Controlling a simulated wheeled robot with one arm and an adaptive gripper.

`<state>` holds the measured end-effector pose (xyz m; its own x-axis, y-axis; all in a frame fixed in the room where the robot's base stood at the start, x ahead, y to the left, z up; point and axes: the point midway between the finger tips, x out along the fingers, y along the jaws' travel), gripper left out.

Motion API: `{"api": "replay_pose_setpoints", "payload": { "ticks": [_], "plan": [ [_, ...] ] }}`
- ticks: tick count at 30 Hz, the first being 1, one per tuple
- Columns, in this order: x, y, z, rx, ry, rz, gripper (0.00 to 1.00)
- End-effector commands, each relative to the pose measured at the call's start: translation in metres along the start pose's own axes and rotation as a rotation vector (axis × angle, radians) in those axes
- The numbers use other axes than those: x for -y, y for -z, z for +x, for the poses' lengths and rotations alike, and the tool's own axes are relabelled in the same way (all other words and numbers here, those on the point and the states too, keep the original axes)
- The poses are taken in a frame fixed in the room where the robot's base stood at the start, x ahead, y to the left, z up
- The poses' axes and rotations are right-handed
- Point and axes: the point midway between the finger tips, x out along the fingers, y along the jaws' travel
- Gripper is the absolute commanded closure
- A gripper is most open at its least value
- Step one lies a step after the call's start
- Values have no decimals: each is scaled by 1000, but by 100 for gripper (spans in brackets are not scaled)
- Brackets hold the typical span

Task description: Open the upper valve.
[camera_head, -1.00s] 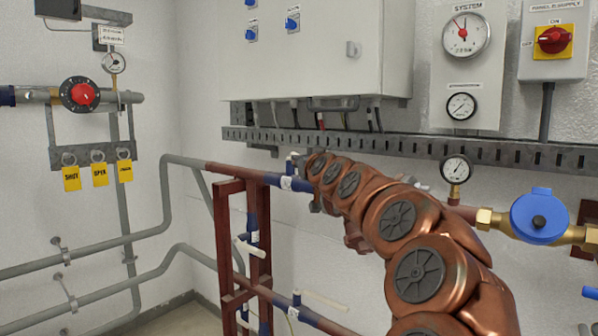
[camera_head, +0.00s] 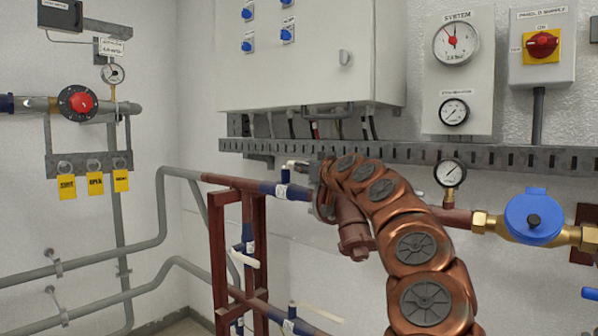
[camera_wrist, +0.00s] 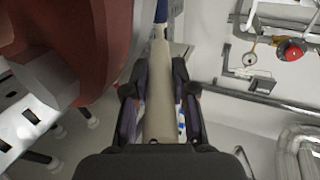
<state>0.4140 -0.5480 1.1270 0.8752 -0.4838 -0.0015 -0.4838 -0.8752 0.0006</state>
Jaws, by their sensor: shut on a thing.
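The upper valve's long pale lever (camera_wrist: 158,85) runs up the middle of the wrist view, with a blue part at its far end. My gripper (camera_wrist: 158,93) is shut on this lever, one dark finger on each side. In the head view, the upper pipe (camera_head: 235,182) carries a blue valve section (camera_head: 292,191) just left of my wrist. A small pale piece shows above it, beside my wrist. My fingers and most of the lever are hidden behind my copper-coloured arm there.
A lower valve (camera_head: 292,322) with a pale lever sits on the lower pipe. Another pale lever (camera_head: 246,260) is on the red frame (camera_head: 217,250). A gauge (camera_head: 450,173) and a blue-capped fitting (camera_head: 533,217) lie right of my arm. A perforated rail (camera_head: 420,153) runs just above.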

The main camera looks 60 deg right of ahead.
Motion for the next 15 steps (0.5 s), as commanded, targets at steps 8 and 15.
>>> {"api": "replay_pose_setpoints", "payload": {
  "ticks": [8,15],
  "plan": [
    [-10,4,-4,-8,5,0,100],
    [-12,3,-4,-6,9,1,100]
  ]
}}
